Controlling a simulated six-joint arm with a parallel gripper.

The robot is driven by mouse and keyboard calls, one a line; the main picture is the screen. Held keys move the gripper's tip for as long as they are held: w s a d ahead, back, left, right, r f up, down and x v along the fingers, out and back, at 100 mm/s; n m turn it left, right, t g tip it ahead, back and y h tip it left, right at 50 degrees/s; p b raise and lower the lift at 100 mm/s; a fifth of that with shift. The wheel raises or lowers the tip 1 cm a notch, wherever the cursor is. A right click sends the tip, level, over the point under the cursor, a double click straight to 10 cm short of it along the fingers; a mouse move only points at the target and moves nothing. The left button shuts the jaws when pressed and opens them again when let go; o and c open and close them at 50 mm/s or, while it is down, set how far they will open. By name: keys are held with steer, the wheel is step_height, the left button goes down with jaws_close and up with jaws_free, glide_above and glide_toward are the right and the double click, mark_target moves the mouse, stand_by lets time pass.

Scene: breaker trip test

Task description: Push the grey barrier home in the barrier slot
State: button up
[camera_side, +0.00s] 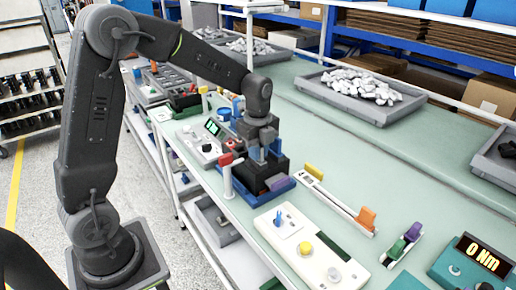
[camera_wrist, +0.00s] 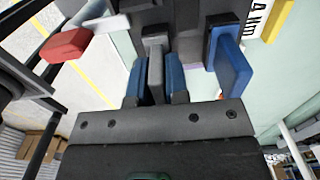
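My gripper (camera_side: 264,150) points down at the black breaker fixture (camera_side: 250,176) on its blue base in the side view. In the wrist view my gripper (camera_wrist: 157,80) has its two blue finger pads on either side of the grey barrier (camera_wrist: 155,58), with no clear gap, and looks shut on it. The barrier stands upright against the dark fixture. The barrier slot and the barrier's lower edge are hidden, so I cannot tell how deep it sits. A separate blue block (camera_wrist: 231,65) stands right of the fingers.
A red-topped white lever (camera_side: 226,176) stands beside the fixture, close to my gripper.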

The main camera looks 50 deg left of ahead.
steer(key=o, duration=0.5)
steer(key=shift+c, duration=0.2)
steer(key=shift+r, duration=0.1)
step_height(320, 180, up, 14)
stand_by(0.5)
steer(key=s+d+f+n+t, duration=0.1)
steer(key=s+d+n, duration=0.3)
steer(key=s+n, duration=0.5)
steer(key=s+d+f+n+t, duration=0.2)
steer(key=s+d+n+t, duration=0.2)
steer(key=s+n, duration=0.5)
steer(key=shift+s+d+t, duration=0.15)
steer(key=shift+s+t, duration=0.15)
steer(key=shift+s, duration=0.8)
